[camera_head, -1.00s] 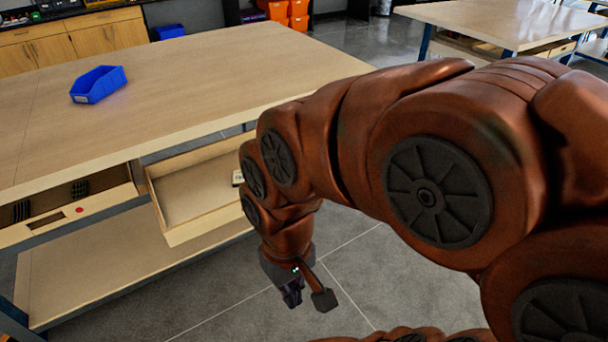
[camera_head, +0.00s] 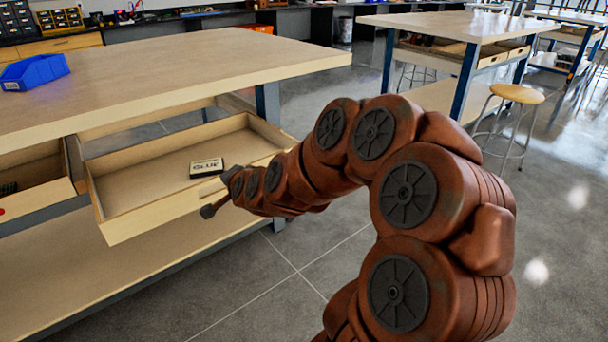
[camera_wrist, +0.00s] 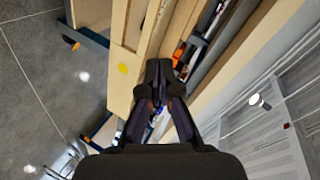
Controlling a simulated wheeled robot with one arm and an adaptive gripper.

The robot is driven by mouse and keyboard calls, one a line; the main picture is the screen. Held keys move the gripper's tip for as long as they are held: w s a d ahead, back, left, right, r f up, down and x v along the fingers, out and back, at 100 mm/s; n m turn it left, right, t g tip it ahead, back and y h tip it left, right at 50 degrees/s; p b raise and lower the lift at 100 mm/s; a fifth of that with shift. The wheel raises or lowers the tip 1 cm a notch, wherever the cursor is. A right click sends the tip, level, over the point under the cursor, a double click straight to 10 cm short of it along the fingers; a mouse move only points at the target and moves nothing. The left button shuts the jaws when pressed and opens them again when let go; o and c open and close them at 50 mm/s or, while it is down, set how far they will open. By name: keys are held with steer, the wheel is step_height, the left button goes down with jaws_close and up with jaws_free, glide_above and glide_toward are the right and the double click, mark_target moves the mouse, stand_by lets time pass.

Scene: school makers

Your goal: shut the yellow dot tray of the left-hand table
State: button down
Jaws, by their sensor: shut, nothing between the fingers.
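The left-hand table (camera_head: 150,75) has an open tray (camera_head: 135,222) pulled well out under its top. A small labelled box (camera_head: 206,167) lies in the tray's right part. My gripper (camera_head: 214,196) is at the right part of the tray's front, partly hidden by my arm; I cannot tell if it touches. In the wrist view a yellow dot (camera_wrist: 123,68) is on a pale wooden front, just left of my gripper (camera_wrist: 160,68), whose fingers are shut and empty. The dot does not show in the head view.
Another tray with a red dot (camera_head: 2,211) is at the far left. A blue bin (camera_head: 34,72) sits on the table top. A lower shelf (camera_head: 140,262) runs under the trays. A stool (camera_head: 517,94) and another table (camera_head: 460,25) stand at the back right; the floor in front is clear.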

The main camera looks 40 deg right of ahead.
steer(key=s+d+f+m+g+h+b, duration=0.1)
steer(key=s+d+f+m+h+b, duration=0.2)
steer(key=d, duration=0.5)
steer(key=d+f+m+h+b, duration=0.3)
steer(key=d+m+h, duration=0.15)
steer(key=d, duration=0.25)
steer(key=s+d+f+m+g+h+b, duration=0.1)
steer(key=s+d+f+m+h+b, duration=0.15)
steer(key=d+m+h, duration=0.4)
steer(key=w+d+n+y+p, duration=0.1)
steer(key=w+d+y+p, duration=0.2)
steer(key=w+d, duration=0.6)
steer(key=shift+w+d+n+p, duration=0.25)
steer(key=shift+w+n+p, duration=0.15)
steer(key=shift+w+p, duration=0.55)
steer(key=shift+s+f, duration=0.1)
